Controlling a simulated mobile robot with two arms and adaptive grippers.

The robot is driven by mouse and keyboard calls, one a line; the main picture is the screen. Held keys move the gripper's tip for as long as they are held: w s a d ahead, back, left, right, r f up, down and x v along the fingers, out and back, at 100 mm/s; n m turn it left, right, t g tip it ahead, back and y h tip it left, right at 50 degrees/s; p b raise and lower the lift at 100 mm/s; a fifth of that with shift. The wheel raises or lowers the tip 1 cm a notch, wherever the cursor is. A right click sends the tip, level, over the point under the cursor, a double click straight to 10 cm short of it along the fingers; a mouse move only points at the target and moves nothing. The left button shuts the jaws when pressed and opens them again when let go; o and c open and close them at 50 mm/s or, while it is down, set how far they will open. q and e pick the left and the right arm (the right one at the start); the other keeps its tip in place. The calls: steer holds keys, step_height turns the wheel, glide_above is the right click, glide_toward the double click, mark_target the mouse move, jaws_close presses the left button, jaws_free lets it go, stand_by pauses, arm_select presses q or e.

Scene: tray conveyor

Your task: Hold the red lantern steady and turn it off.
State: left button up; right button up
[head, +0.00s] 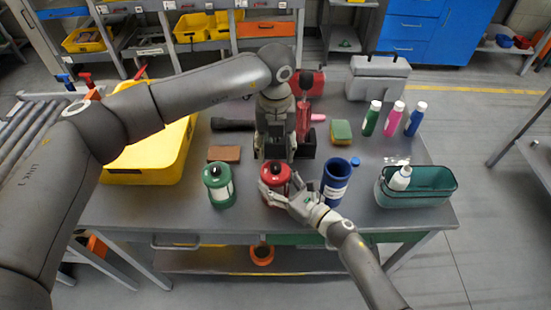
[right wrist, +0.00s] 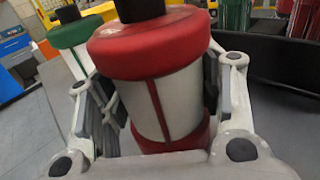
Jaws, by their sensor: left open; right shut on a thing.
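The red lantern (head: 274,174) stands upright near the front middle of the table, with a red top, a pale body and a black knob. My right gripper (head: 283,196) is shut around its body from the front right. In the right wrist view the lantern (right wrist: 165,95) fills the space between the fingers (right wrist: 160,110). My left gripper (head: 275,150) is open and points down just behind and above the lantern. Its fingertips are partly hidden in the head view. A green lantern (head: 217,184) stands to the left, apart from the red one.
A blue cylinder (head: 335,182) stands close on the right of the red lantern. A teal basket (head: 430,190) with a white bottle is farther right. A yellow bin (head: 150,165) is at the left. A brown block (head: 224,154) and a sponge (head: 342,133) lie behind.

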mark_target(276, 165)
arm_select(q)
step_height(276, 165, up, 6)
steer(key=shift+r, duration=0.25)
arm_select(e)
steer(key=o, duration=1.3)
